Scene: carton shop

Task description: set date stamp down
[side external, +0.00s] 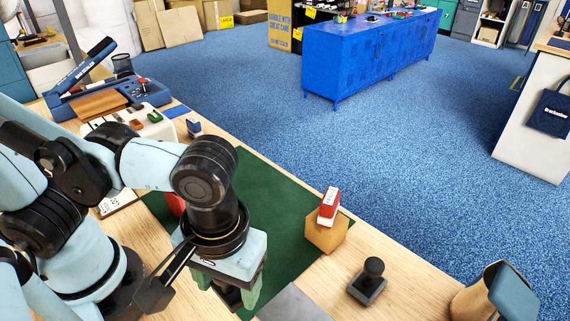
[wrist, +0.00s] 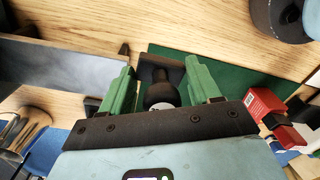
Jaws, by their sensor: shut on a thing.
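My gripper (side external: 238,292) points down over the near part of the green mat (side external: 285,190). Its green fingers are shut on a black stamp, which I take to be the date stamp (wrist: 160,96). It has a rounded black handle and a dark square base. The wrist view shows my gripper (wrist: 160,85) with the handle between the fingers and the base beyond, near the edge of the mat (wrist: 225,70). In the side view the stamp is mostly hidden by the fingers. I cannot tell whether its base touches the surface.
A red stamp (side external: 329,203) sits on a wooden block (side external: 325,236) at the mat's right edge. Another black stamp (side external: 370,278) stands on bare wood. A grey plate (side external: 292,304) lies close to my gripper. A round holder (side external: 473,298) is at the lower right.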

